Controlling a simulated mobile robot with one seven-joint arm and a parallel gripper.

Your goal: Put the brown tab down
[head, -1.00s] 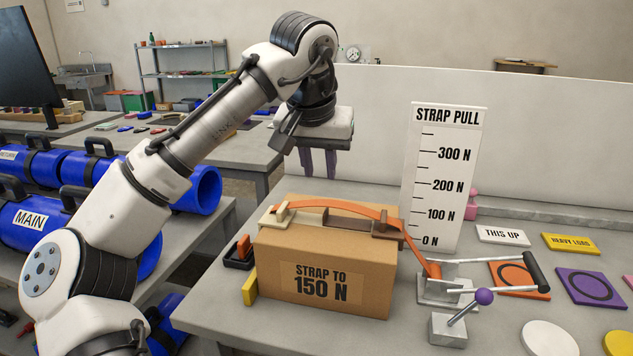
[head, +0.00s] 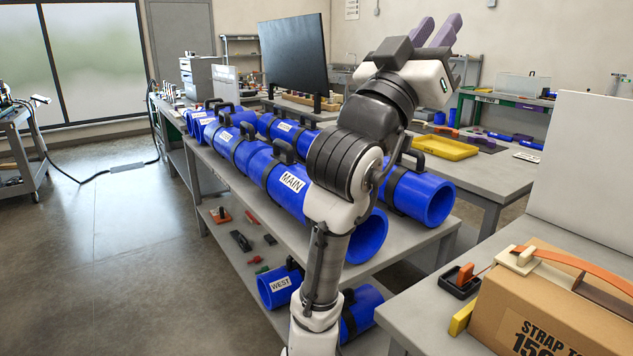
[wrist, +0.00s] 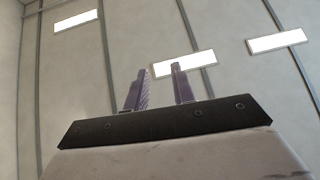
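My gripper (head: 438,30) is raised high with its two purple fingers pointing up. In the wrist view the gripper (wrist: 158,88) has its fingers apart, with nothing between them. No brown tab is in it. A dark brown piece (head: 603,290) lies on top of the cardboard box (head: 545,320), beneath the orange strap (head: 590,268), at the right edge of the head view. It is partly cut off, and I cannot tell whether it is the brown tab. A cream corner piece (head: 518,260) sits at the box's left top edge. The gripper is well away from the box.
Blue pipes, one labelled MAIN (head: 292,183), lie on a grey bench (head: 215,160) behind my arm. A black tray (head: 460,283) and a yellow block (head: 462,318) are left of the box. A yellow tray (head: 442,148) stands on a farther table.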

